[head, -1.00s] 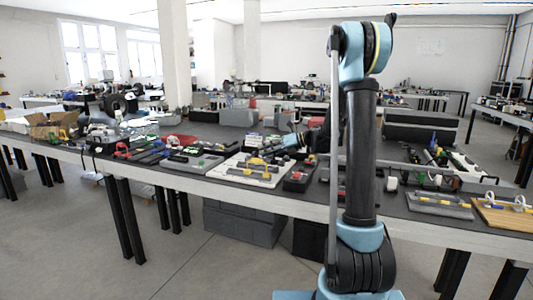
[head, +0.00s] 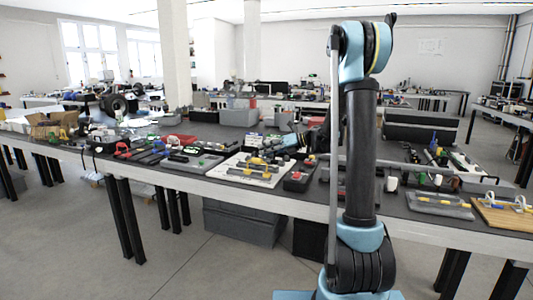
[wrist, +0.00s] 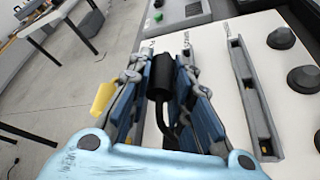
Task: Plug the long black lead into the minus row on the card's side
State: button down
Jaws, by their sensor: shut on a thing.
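My gripper (wrist: 165,62) is shut on a black plug (wrist: 160,78), the end of the black lead. The plug sits between the two blue-grey fingers, and its cable (wrist: 172,130) bends down toward the palm. The fingers are over a white board (wrist: 215,40). A long grey rail (wrist: 248,92) lies on the board, right of the fingers. The surface directly below the plug is largely hidden by the fingers, and no minus mark or card can be made out. In the head view my gripper (head: 300,143) is small, above the back of the white board (head: 232,173).
Black round knobs (wrist: 301,78) stand on the right of the wrist view. A yellow piece (wrist: 103,97) shows left of the fingers, near the board's edge. A dark tray with red items (head: 298,181) stands right of the board on the cluttered bench.

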jog(key=shift+f, duration=1.25)
jog(key=c, duration=1.4)
grip_release()
jog(key=shift+o, duration=0.2)
jog(key=v, duration=1.2)
jog(key=shift+f, duration=0.15)
